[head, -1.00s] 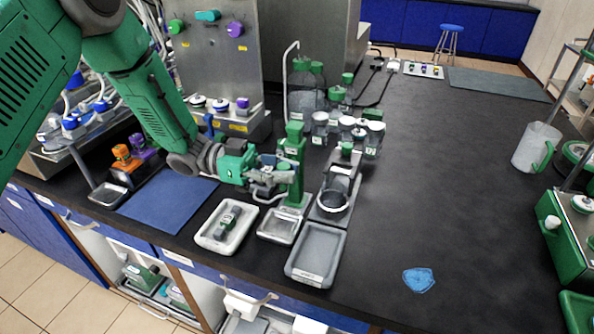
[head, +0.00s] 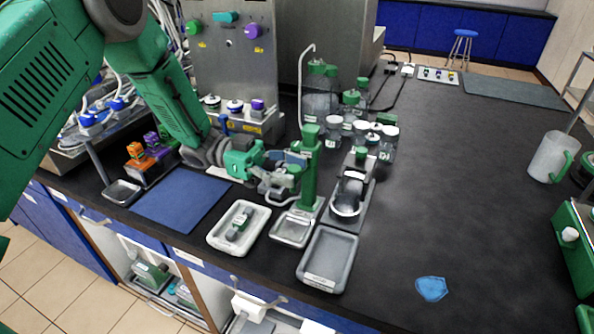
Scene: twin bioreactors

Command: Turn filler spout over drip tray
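The filler is a green upright column (head: 310,170) near the bench's front edge. A small metal drip tray (head: 292,231) lies at its foot, on the near side. My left gripper (head: 284,181) is at the column's left side, above the back of the drip tray. Its grey fingers overlap the column's edge in the picture. The spout is hidden or too small to make out among the fingers, and I cannot tell whether they are closed on it. My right gripper is not in view.
A stand with a clear vessel (head: 347,203) is right of the column. Lidded jars (head: 388,140) stand behind. The bench's right side is mostly clear.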

